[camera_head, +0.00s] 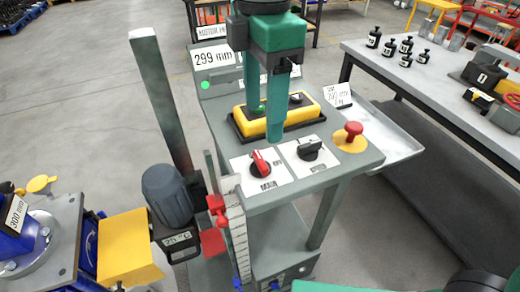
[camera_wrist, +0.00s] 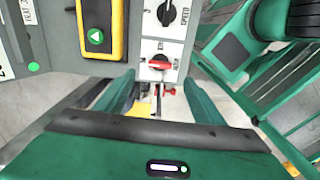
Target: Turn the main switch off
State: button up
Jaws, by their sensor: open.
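The main switch (camera_head: 260,163) is a red rotary knob on a white plate on the grey control stand (camera_head: 345,163). It is marked MAIN. In the wrist view the main switch (camera_wrist: 158,63) shows its red handle lying crosswise between the finger ends. My gripper (camera_head: 265,122) hangs above the panel with its fingers pointing down, just behind the switch in the head view. In the wrist view my gripper (camera_wrist: 158,82) is open, with a finger at each side and nothing held. I see no contact with the switch.
A black selector knob (camera_head: 310,149) and a red mushroom button (camera_head: 353,130) sit right of the switch. A yellow button box (camera_head: 308,108) lies behind, close to my fingers. A grey post (camera_head: 160,105) and motor (camera_head: 171,196) stand left. A bench (camera_head: 412,75) stands right.

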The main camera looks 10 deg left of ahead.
aim_at(261, 159)
notch_tip(261, 159, down, 11)
jog(key=shift+s+a+r, duration=0.15)
dwell(0.4)
